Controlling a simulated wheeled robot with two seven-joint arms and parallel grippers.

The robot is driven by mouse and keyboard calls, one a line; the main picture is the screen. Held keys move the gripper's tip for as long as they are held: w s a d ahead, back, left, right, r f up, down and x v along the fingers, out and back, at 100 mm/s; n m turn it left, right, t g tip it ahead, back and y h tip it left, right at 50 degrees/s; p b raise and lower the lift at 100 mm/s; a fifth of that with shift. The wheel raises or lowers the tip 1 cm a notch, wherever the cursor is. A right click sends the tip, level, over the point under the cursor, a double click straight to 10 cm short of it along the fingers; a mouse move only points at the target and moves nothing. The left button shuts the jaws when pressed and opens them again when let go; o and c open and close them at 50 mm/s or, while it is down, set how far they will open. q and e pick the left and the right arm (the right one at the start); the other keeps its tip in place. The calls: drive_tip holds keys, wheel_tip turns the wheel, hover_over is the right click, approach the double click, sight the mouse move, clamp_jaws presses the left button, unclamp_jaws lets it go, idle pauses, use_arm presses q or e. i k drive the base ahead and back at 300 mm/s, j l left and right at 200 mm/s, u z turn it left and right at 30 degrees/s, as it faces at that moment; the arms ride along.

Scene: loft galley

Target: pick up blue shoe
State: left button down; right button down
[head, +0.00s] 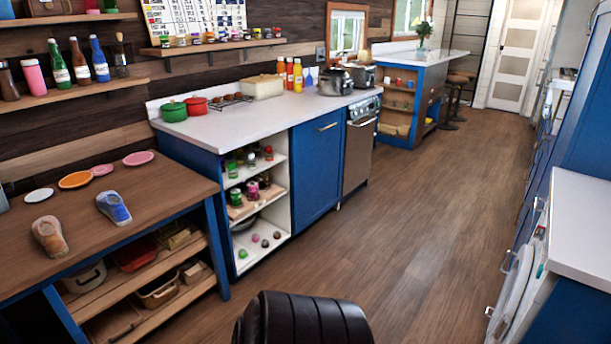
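The blue shoe (114,208) lies on the wooden top of the table (150,188) at the left, near its front edge. Neither of my grippers is in view.
A blue counter (262,112) adjoins on the right. The wooden floor (410,220) is open. A white-topped unit (583,222) stands at right.

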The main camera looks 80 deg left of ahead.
sight(109, 202)
drive_tip(key=u, duration=3.95)
